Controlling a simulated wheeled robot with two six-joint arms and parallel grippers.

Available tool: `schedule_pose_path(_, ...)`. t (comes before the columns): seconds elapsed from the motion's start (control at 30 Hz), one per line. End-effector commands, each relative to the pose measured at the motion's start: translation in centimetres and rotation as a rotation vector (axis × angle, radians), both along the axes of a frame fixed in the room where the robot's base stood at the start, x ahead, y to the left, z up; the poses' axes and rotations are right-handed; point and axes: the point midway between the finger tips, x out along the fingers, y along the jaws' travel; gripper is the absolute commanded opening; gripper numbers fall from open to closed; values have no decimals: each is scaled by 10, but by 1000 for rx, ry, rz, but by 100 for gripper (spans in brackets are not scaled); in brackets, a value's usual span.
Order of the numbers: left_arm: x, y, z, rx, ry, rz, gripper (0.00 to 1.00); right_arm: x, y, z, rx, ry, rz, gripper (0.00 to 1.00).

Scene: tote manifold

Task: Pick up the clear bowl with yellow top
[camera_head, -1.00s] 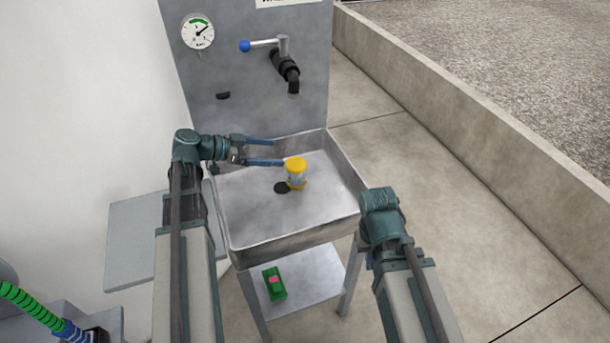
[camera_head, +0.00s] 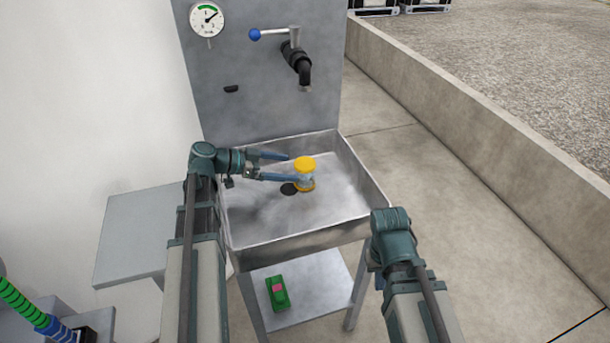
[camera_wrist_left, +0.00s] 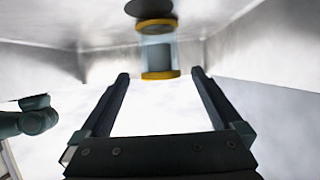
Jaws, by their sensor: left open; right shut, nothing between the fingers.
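The clear bowl with yellow top (camera_head: 305,172) stands upright in the metal sink, beside the dark drain. It has a yellow top, a clear middle and a yellow base. My left gripper (camera_head: 291,167) is open over the sink, with its blue fingertips just left of the bowl. In the left wrist view the bowl (camera_wrist_left: 158,52) shows beyond and between the open fingers (camera_wrist_left: 162,74), and nothing is held. My right arm is at the right of the sink in the head view; its fingers are hidden.
The sink (camera_head: 375,195) has raised walls around the bowl. A black spout (camera_head: 303,72) and a blue-knobbed lever (camera_head: 270,34) are on the back panel. A green object (camera_head: 278,293) lies on the lower shelf. A grey side shelf (camera_head: 135,232) stands at left.

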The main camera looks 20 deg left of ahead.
Motion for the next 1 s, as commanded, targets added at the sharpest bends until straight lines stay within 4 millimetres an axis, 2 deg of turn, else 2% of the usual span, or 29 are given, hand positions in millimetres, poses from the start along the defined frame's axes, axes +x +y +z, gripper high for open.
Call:
schedule_pose_path(0.13, 8, -12, -8, 0, 0, -1, 100, 0, 0, -8, 0, 0, 0, 0)
schedule_pose_path(0.37, 11, -17, -10, 0, 0, -1, 100, 0, 0, -10, 0, 0, 0, 0)
schedule_pose_path(0.7, 34, -50, -28, 1, 0, -1, 100, 0, 0, -28, 0, 0, 0, 0)
schedule_pose_path(0.93, 35, -53, -27, 0, 0, 1, 100, 0, 0, -27, 0, 0, 0, 0)
schedule_pose_path(0.97, 35, -53, -27, 0, 0, 1, 98, 0, 0, -27, 0, 0, 0, 0)
schedule_pose_path(1.0, 35, -53, -27, 0, 0, 1, 91, 0, 0, -27, 0, 0, 0, 0)
